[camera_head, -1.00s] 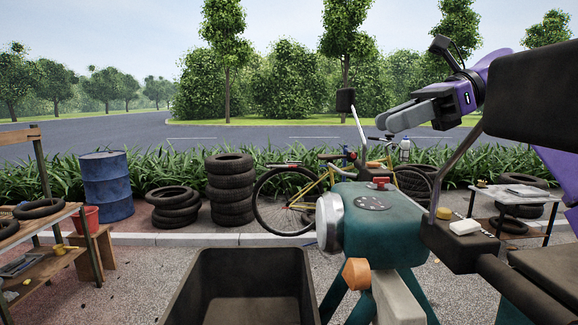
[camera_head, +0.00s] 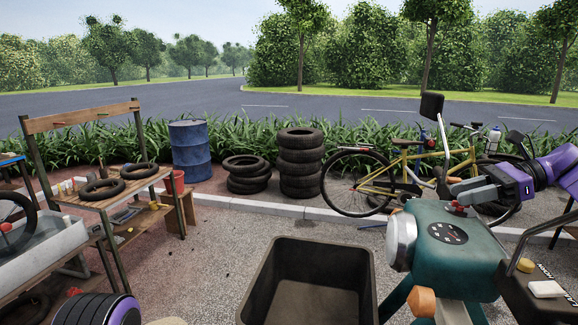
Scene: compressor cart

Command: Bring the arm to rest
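My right gripper (camera_head: 458,190) is at the right, a grey-fingered hand on a purple and black wrist. Its fingers point left and appear just above the red knob on the teal machine (camera_head: 452,250), which has a round dial and chrome headlight. I cannot tell whether it touches the knob. The fingers are seen from the side and overlap, so their gap is hidden. Nothing is seen held in them. A purple and black part of my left arm (camera_head: 98,310) shows at the bottom left edge. My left gripper is out of view.
An open dark bin (camera_head: 257,290) stands bottom centre. A wooden workbench (camera_head: 130,190) with tyres is at left, near a blue barrel (camera_head: 190,150). Tyre stacks (camera_head: 300,165) and a yellow bicycle (camera_head: 410,165) stand behind. Gravel between bench and bin is clear.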

